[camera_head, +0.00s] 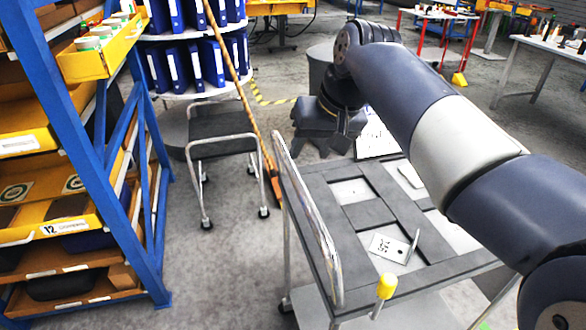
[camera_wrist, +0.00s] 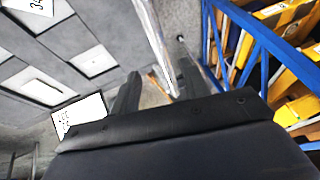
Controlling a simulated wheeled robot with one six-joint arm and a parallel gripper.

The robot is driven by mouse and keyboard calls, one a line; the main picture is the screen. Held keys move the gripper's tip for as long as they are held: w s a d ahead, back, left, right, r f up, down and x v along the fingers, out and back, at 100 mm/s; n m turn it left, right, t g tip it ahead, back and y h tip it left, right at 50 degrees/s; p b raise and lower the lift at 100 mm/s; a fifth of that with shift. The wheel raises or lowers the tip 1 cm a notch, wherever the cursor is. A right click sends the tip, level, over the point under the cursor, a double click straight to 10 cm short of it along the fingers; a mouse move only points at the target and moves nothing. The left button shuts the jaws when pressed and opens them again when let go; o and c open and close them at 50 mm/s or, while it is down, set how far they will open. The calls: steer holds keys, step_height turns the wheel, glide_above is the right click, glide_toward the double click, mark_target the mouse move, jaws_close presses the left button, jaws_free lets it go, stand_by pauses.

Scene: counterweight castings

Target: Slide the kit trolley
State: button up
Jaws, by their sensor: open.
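The kit trolley (camera_head: 345,235) is at the lower middle of the head view. It has a grey compartmented top with white plates and cards, and a bright metal push bar (camera_head: 308,220) along its left side. My gripper (camera_head: 325,150) hangs near the bar's far end, open and empty, fingers pointing down. In the wrist view the bar (camera_wrist: 155,40) runs from the top edge toward the gap between my open fingers (camera_wrist: 157,88). I cannot tell whether it lies between them or below. The trolley top (camera_wrist: 70,50) fills the left of that view.
A blue rack (camera_head: 75,115) with yellow bins stands left. A smaller dark-topped cart (camera_head: 220,135) stands behind, with a long wooden pole (camera_head: 235,75) leaning beside it. A yellow-topped post (camera_head: 386,286) rises at the trolley's near side. Some grey floor is clear between rack and trolley.

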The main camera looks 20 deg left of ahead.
mark_target(297, 174)
steer(key=x, duration=0.8)
steer(key=shift+a+f, duration=0.1)
steer(key=shift+f, duration=0.3)
steer(key=shift+c, duration=0.4)
jaws_close()
